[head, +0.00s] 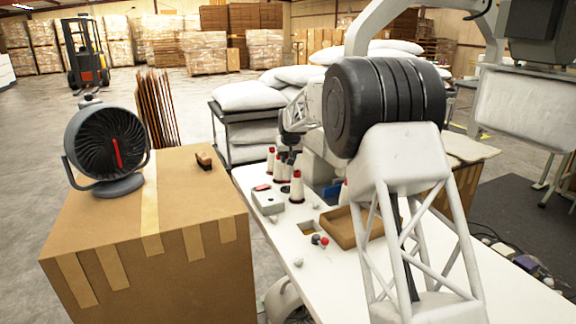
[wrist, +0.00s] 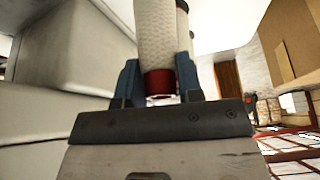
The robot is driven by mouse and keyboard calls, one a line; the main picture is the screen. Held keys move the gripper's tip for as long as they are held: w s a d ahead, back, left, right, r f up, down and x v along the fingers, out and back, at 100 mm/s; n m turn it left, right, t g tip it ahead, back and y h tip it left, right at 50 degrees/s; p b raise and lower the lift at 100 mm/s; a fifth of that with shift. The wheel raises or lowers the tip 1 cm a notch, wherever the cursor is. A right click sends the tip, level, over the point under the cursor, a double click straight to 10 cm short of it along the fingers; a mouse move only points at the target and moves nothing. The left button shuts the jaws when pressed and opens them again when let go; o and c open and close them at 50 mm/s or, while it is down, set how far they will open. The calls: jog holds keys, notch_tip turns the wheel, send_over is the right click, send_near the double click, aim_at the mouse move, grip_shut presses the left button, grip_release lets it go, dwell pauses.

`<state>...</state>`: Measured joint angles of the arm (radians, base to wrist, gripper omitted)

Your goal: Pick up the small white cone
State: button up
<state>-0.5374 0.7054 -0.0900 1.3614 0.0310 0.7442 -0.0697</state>
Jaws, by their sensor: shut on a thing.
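In the wrist view a white textured cone (wrist: 158,35) with a red band at its end stands between the two dark blue fingers of my gripper (wrist: 158,84). My gripper is shut on it. A second pale cone-like shape shows just behind it, partly hidden. In the head view several white cones with red tops stand on the white table (head: 340,285), one in front (head: 297,188) and others behind it to the left (head: 270,162). My gripper (head: 289,150) is small among them there, and the held cone cannot be told apart clearly.
A grey box (head: 267,201) and a cardboard tray (head: 352,230) lie on the table near the cones. A cardboard box (head: 160,280) with a black fan (head: 106,145) stands to the left. White pillows (head: 248,96) lie on a rack behind. My arm hides part of the table.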

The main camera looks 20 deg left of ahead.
jog(key=shift+r, duration=3)
